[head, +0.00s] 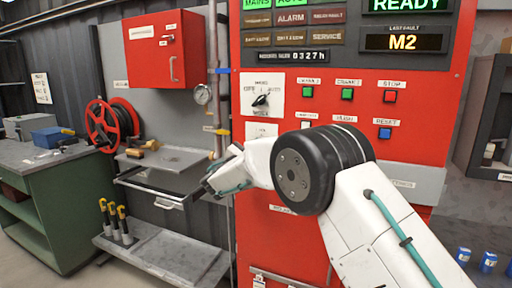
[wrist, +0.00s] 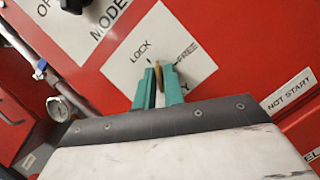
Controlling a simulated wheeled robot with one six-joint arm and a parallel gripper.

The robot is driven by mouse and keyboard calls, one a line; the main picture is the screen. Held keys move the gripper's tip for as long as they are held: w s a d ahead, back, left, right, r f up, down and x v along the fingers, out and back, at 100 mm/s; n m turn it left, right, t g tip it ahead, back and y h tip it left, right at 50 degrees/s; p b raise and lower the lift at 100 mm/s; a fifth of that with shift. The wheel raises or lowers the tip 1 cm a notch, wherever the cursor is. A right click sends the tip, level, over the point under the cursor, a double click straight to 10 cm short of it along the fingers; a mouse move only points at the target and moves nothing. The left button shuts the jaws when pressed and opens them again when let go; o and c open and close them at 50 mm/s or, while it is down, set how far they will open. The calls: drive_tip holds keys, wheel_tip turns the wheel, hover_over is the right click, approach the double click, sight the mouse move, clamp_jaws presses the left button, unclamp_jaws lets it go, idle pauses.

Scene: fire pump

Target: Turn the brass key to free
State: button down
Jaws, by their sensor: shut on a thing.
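The brass key (wrist: 160,76) stands at the white key plate (wrist: 133,73) on the red panel, between my teal fingers. The plate is marked LOCK on the left and FREE on the right. My gripper (wrist: 159,84) is shut on the key, with the fingers close to the plate. The key's visible edge points up between the two marks; its exact setting is hard to tell. In the head view my arm covers the key and my fingertips, and only the top of the key plate (head: 262,129) shows.
A mode selector (head: 261,99) sits just above the key plate. Lit buttons (head: 347,94) are to its right. A pressure gauge (head: 202,94) and pipe run left of the panel. A grey shelf (head: 165,160) and green workbench (head: 62,205) stand further left.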

drive_tip(key=m+g, duration=0.1)
drive_tip(key=m, duration=0.3)
drive_tip(key=m+g, duration=0.2)
drive_tip(key=m, duration=0.2)
drive_tip(key=m+g, duration=0.2)
drive_tip(key=m, duration=0.2)
drive_tip(key=shift+a+r+m, duration=0.1)
drive_tip(key=shift+m, duration=0.3)
drive_tip(key=shift+h, duration=0.3)
drive_tip(key=c, duration=1.6)
unclamp_jaws()
drive_tip(key=v, duration=0.7)
drive_tip(key=shift+s+a+r, duration=0.1)
drive_tip(key=shift+s+a, duration=0.15)
drive_tip(key=shift+s, duration=0.05)
